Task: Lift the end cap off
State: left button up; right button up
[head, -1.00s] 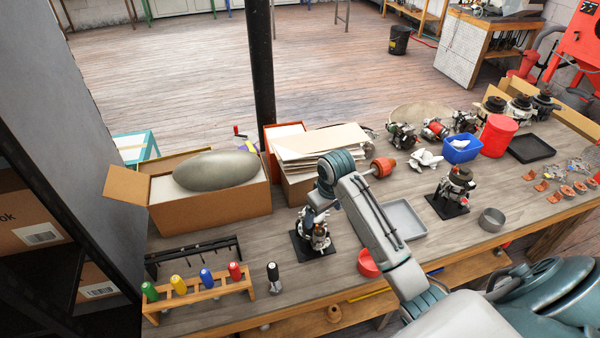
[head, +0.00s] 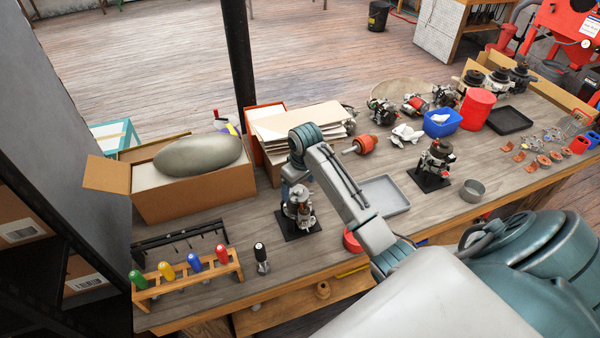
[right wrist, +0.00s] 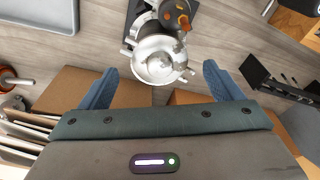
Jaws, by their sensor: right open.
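An alternator (head: 298,212) stands on a black base plate (head: 296,232) near the front middle of the bench. Its silver, rounded end cap (right wrist: 160,60) shows from above in the right wrist view. My right gripper (right wrist: 160,82) is open and empty, with its two blue fingers spread to either side of the cap's near edge and apart from it. In the head view my right gripper (head: 296,188) hangs down at the alternator's top and partly hides it. My left gripper is not in view.
An open cardboard box (head: 205,193) with a grey oval object stands left of the alternator. A rack of coloured screwdrivers (head: 190,279) and a black-handled tool (head: 262,259) are at the front left. A grey tray (head: 384,195) and red bowl (head: 351,241) lie to the right.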

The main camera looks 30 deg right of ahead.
jog(key=shift+w+f, duration=0.15)
jog(key=shift+f, duration=0.6)
jog(key=c, duration=1.1)
jog(key=shift+c, duration=0.2)
jog(key=shift+r, duration=0.45)
jog(key=shift+r, duration=0.4)
jog(key=shift+r, duration=0.1)
jog(key=shift+r, duration=1.1)
